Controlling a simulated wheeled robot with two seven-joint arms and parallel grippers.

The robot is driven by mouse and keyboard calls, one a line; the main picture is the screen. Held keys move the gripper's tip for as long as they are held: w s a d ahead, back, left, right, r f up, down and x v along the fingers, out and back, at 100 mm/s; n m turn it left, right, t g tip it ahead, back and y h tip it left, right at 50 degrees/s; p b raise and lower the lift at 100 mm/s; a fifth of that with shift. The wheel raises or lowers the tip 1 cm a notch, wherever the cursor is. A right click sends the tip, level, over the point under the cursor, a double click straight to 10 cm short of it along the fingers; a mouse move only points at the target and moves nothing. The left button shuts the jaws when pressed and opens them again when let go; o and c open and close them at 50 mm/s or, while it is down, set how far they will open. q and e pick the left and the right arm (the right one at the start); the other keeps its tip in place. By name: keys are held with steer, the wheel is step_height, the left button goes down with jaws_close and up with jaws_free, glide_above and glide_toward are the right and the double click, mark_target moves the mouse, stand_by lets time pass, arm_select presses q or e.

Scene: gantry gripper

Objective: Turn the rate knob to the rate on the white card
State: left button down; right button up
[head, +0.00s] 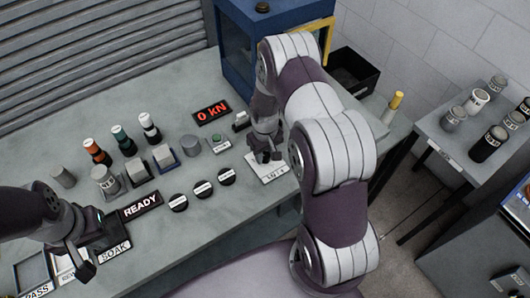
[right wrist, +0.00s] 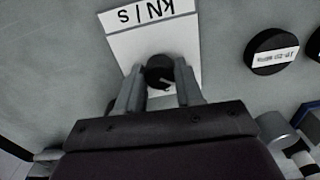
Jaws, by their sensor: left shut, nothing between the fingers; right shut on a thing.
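The rate knob (right wrist: 160,70) is a small dark round knob on a white plate (right wrist: 182,33) marked kN/s, seen upside down in the right wrist view. My right gripper (right wrist: 158,90) is shut on the knob, one finger on each side. In the head view this gripper (head: 265,156) is over the plate (head: 273,174) and hides the knob; the dial's numbers cannot be read. My left gripper (head: 82,262) is shut and empty over the front left of the bench, beside the SOAK label. I cannot pick out a card with a readable rate.
Black round discs (head: 202,189) lie left of the plate. A red 0 kN display (head: 211,113), a READY sign (head: 139,206) and several bottles and blocks stand further left. A blue machine frame (head: 235,55) is behind. A side table (head: 440,135) with labelled cylinders is at right.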

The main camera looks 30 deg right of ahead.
mark_target(265, 155)
steer(key=shift+w+r+n, duration=0.2)
steer(key=shift+n, duration=0.3)
stand_by(0.3)
steer(key=o, duration=1)
steer(key=shift+s, duration=0.1)
step_height(265, 155, up, 13)
steer(key=shift+f+b, duration=0.2)
steer(key=shift+b, duration=0.4)
